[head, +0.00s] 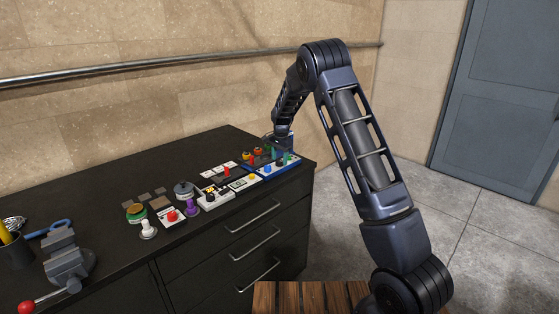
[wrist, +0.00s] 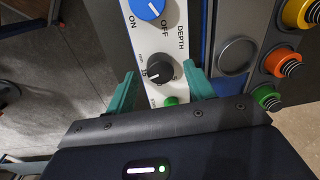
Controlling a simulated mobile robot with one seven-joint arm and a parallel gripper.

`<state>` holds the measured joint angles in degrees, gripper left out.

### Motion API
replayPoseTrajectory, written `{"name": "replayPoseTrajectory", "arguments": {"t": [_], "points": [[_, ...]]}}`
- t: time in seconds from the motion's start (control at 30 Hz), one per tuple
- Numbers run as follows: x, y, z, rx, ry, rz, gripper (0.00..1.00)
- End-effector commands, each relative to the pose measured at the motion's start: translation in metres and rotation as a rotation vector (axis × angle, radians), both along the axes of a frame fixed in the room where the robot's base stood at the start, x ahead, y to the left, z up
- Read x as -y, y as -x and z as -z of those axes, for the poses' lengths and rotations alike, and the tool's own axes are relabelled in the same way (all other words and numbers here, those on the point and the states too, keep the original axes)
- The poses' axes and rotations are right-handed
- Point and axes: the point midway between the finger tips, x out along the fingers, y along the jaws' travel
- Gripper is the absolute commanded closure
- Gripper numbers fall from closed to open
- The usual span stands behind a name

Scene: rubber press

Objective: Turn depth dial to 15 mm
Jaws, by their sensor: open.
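The depth dial (wrist: 159,73) is a small black knob on a white panel (wrist: 179,38) lettered DEPTH in the wrist view. The number 15 shows beside the knob; I cannot tell exactly where its pointer sits. My gripper (wrist: 163,92) is open, with one teal finger on each side of the dial, a little short of it. I see no clear contact between the fingers and the knob. In the head view my gripper (head: 281,150) is small at the far right end of the counter, and the dial cannot be picked out there.
A blue ON/OFF knob (wrist: 148,8) sits above the dial, and a green button (wrist: 171,101) sits below it. Orange (wrist: 280,62) and green (wrist: 266,97) buttons stand to the right. The dark counter (head: 95,195) holds a vise (head: 68,262) at left.

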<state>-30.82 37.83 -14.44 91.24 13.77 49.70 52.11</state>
Motion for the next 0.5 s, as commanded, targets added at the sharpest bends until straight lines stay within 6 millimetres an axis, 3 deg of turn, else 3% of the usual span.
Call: {"name": "replayPoseTrajectory", "arguments": {"t": [0.3, 0.5], "points": [[0.002, 0.002, -0.058, 0.004, -0.002, -0.001, 0.47], [0.003, 0.003, -0.085, 0.002, -0.001, -0.001, 0.47]]}}
